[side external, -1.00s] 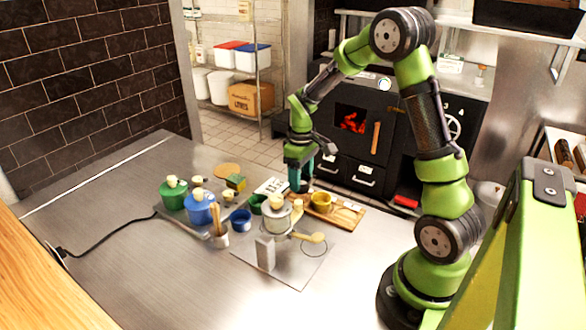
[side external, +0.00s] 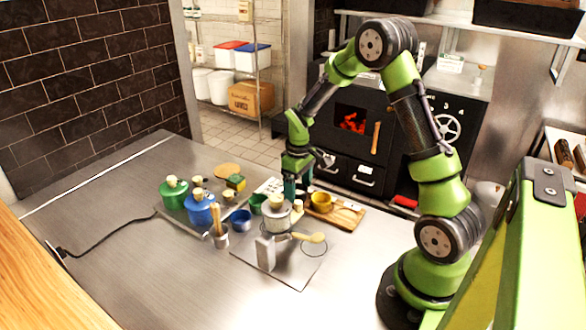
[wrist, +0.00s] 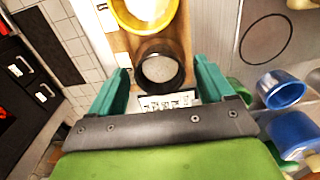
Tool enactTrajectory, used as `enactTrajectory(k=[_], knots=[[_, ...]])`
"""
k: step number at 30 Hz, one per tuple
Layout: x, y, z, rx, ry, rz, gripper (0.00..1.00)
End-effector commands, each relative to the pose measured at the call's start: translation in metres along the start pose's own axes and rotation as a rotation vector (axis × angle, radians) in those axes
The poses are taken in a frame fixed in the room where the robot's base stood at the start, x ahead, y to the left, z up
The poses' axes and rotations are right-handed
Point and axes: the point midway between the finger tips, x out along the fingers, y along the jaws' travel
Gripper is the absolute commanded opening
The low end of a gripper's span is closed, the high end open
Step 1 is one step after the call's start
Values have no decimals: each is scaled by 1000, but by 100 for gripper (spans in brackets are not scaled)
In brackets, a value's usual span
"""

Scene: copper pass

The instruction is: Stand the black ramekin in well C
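The black ramekin (wrist: 160,68) stands upright and empty, close to the yellow ramekin (wrist: 145,10), at the end of the wooden board (wrist: 118,42). My gripper (wrist: 162,70) is open, with one teal finger on each side of the black ramekin; I see gaps and cannot tell any contact. In the side view my gripper (side external: 292,188) is low at the board's far end and largely hides the black ramekin. The yellow ramekin (side external: 321,202) sits on the wooden board (side external: 348,216). I cannot read any letter marking well C.
Blue (side external: 200,212) and green (side external: 173,196) lidded pots stand left. A printed white card (wrist: 166,101) lies by the black ramekin.

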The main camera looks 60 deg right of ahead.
Motion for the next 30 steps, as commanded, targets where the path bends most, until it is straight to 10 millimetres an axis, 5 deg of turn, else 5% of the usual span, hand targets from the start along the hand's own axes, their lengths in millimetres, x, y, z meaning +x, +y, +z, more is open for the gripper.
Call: enactTrajectory(k=[10, 21, 30], knots=[[-11, 0, -1, 0, 2, 1, 81], [-87, 0, -1, -1, 5, 3, 81], [-123, -2, 0, 1, 6, 1, 81]])
